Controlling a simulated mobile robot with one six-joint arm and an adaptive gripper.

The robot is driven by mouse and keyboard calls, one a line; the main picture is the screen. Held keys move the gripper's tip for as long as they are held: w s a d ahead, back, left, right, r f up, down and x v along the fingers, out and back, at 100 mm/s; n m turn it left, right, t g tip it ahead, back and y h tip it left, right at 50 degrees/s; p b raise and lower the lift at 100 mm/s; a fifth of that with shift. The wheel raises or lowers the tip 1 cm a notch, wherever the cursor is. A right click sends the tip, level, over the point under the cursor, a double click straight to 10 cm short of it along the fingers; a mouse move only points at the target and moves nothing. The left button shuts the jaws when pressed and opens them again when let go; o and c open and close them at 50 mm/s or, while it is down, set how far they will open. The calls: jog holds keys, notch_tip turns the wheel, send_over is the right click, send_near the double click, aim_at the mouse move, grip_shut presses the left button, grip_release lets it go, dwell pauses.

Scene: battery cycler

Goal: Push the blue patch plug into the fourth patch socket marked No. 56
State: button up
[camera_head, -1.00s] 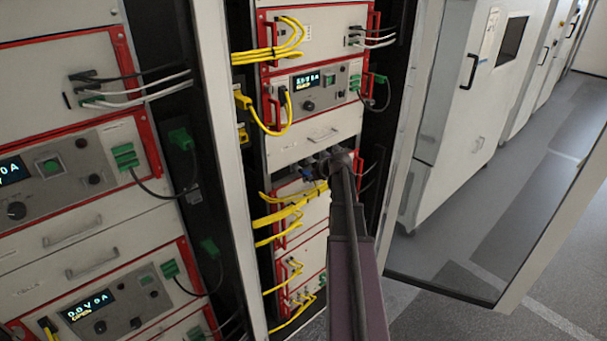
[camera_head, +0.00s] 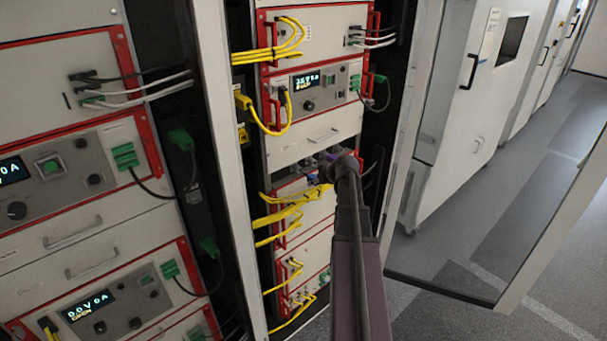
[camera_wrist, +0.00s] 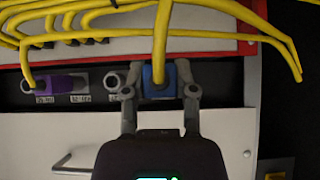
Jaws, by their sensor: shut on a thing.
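The blue patch plug (camera_wrist: 158,78) shows in the middle of the wrist view, with a yellow cable rising from it. My gripper (camera_wrist: 160,90) is shut on it, one finger on each side. The plug is at the dark socket strip (camera_wrist: 95,97); I cannot tell how deep it sits. A grey round socket (camera_wrist: 113,81) is just left of the left finger. The labels are too small to read surely, and any label behind the plug is hidden. In the head view my gripper (camera_head: 322,165) is small and partly hidden by my arm.
A purple plug (camera_wrist: 62,84) sits in the strip at the left. Yellow cables (camera_wrist: 215,8) loop across the top and down the right. A grey drawer panel (camera_wrist: 65,135) lies on the other side of the strip. In the head view an open cabinet door (camera_head: 540,230) stands right of my arm.

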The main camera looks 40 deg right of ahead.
jog(key=shift+s, duration=0.6)
jog(key=shift+s, duration=0.1)
dwell(0.5)
